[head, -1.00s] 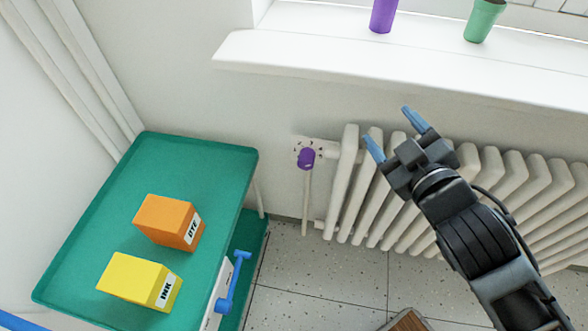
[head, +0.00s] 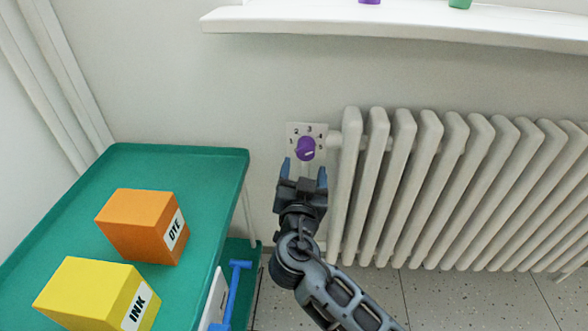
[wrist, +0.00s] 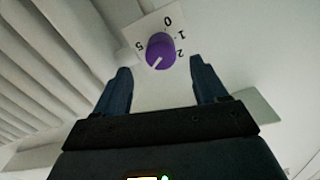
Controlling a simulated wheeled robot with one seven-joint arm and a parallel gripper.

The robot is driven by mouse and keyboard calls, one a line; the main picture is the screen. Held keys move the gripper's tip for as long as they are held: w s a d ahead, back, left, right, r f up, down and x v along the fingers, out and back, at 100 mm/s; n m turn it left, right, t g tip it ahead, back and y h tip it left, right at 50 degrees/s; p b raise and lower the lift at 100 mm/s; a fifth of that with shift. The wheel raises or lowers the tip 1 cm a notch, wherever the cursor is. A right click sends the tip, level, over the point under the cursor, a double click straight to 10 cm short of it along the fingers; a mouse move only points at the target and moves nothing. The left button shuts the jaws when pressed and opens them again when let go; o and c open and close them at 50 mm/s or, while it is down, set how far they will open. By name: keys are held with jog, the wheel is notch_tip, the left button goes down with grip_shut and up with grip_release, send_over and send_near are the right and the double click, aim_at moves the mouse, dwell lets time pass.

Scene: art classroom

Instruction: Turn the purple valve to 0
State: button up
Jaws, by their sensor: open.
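The purple valve (head: 305,149) is a round knob on a white numbered plate (head: 293,128), beside the radiator's left end. It also shows in the wrist view (wrist: 161,47), with 0 above it, 1 and 2 at its right and 5 at its left. Its white mark points to the lower left there, away from the 0; the exact number is unclear. My gripper (head: 304,172) is open and empty, just below the knob in the head view. In the wrist view its fingers (wrist: 160,75) stand apart on either side of the knob's line, seemingly not touching it.
The white ribbed radiator (head: 455,190) stands close at the right. A white windowsill (head: 400,22) juts out above.

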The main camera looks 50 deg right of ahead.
aim_at(305, 155)
jog(key=shift+w+d, duration=0.15)
jog(key=shift+w, duration=0.1)
jog(key=x, duration=0.7)
jog(key=shift+d, duration=0.1)
jog(key=shift+c, duration=0.3)
jog(key=c, duration=1)
